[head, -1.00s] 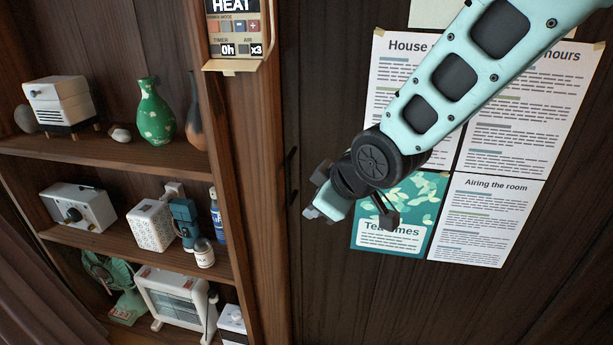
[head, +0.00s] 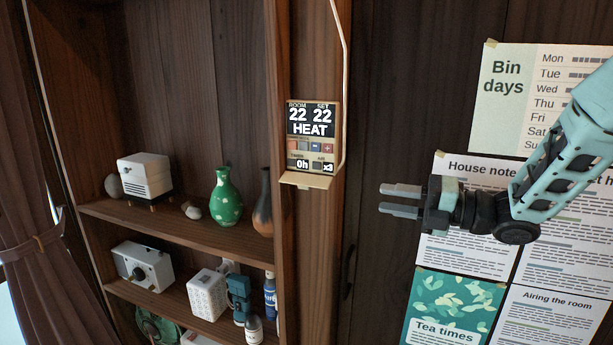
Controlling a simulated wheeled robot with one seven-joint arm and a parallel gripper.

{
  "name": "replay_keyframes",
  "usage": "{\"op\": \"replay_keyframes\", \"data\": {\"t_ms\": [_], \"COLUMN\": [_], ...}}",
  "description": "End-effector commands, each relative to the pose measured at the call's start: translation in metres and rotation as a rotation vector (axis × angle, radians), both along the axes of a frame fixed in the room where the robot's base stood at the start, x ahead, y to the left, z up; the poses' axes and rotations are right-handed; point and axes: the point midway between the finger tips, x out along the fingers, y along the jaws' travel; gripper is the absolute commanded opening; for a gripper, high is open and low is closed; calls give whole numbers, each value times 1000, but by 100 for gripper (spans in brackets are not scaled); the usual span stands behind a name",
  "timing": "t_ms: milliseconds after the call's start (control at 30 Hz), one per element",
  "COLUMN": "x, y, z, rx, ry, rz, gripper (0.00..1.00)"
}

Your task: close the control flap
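The control panel (head: 312,135) is a small beige wall unit on the wooden post, with a dark screen reading 22, 22 and HEAT and a row of small buttons below. Its control flap (head: 306,180) hangs open at the bottom edge, sticking out like a small ledge. My gripper (head: 401,200) is to the right of the panel, in front of the dark wall, at about the flap's height in the picture. Its two grey fingers point left toward the post and are parted with nothing between them. It is apart from the flap.
A shelf unit (head: 190,225) with a green vase (head: 226,197), a dark vase (head: 263,203) and several small appliances stands left of the post. A white cable (head: 344,90) runs down beside the panel. Paper notices (head: 465,215) cover the wall behind my arm.

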Motion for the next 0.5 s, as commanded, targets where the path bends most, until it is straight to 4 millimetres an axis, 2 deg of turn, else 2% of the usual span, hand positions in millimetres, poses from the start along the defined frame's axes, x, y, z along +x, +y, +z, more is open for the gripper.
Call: {"op": "replay_keyframes", "data": {"t_ms": [167,500], "x": [4,27], "y": [17,82], "z": [3,4], "rx": [2,1], "ry": [-6,-3], "rz": [11,9], "gripper": [35,35]}}
